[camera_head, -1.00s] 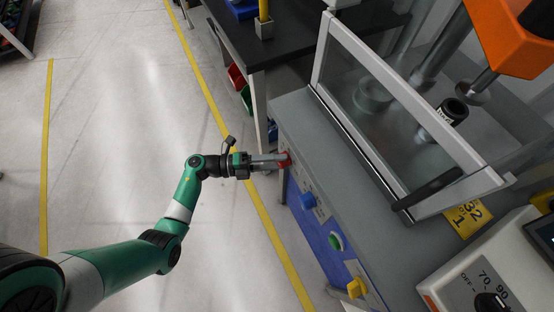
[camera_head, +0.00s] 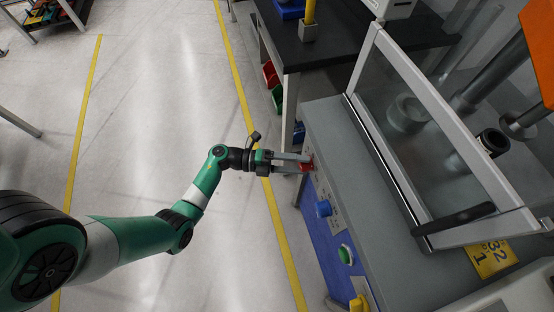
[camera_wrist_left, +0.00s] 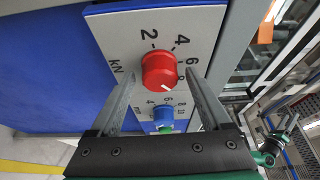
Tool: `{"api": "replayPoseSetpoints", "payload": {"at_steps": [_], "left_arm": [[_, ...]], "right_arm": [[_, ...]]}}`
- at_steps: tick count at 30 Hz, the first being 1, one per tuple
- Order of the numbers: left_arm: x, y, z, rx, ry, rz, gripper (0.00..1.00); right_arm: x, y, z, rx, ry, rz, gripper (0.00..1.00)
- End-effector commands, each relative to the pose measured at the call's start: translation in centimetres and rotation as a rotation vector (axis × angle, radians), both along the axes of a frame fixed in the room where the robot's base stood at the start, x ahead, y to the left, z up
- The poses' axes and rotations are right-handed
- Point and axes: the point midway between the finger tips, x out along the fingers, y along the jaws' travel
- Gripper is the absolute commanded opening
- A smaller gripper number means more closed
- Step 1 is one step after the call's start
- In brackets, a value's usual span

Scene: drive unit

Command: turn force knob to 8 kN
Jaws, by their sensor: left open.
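The red force knob (camera_head: 308,164) is on the front panel of the grey and blue machine. In the left wrist view the red knob (camera_wrist_left: 158,70) sits on a white scale plate marked kN, with 2, 4 and 6 legible and the figure below partly hidden. A white mark on the knob points to its lower right, towards that figure. My left gripper (camera_head: 305,165) is open. Its two fingers stand on either side of the knob, with gaps showing in the wrist view. My right gripper is not in view.
Below the red knob are a blue knob (camera_head: 323,208), a green button (camera_head: 346,254) and a yellow knob (camera_head: 358,303). A clear guard (camera_head: 432,130) with a black handle stands above the grey top. A dark bench (camera_head: 330,45) is behind.

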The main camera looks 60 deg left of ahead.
Motion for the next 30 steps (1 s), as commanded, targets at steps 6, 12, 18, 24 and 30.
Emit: {"api": "replayPoseSetpoints", "payload": {"at_steps": [6,12,18,24,30], "left_arm": [[-2.9,2.3,0.2,-0.002,0.001,0.008,0.81],[-6.8,5.1,0.1,-0.001,0.002,0.008,0.81],[-9.0,6.6,-0.1,-0.001,0.001,0.003,0.81],[-9.2,6.7,-0.1,0.000,0.000,0.000,0.81],[-9.2,6.7,-0.1,0.000,0.000,0.000,0.81]], "right_arm": [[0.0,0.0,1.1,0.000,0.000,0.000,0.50],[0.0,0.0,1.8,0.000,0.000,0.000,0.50],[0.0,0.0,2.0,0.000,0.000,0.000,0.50],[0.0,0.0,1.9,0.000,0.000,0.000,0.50],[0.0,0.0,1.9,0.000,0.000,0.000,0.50]]}}
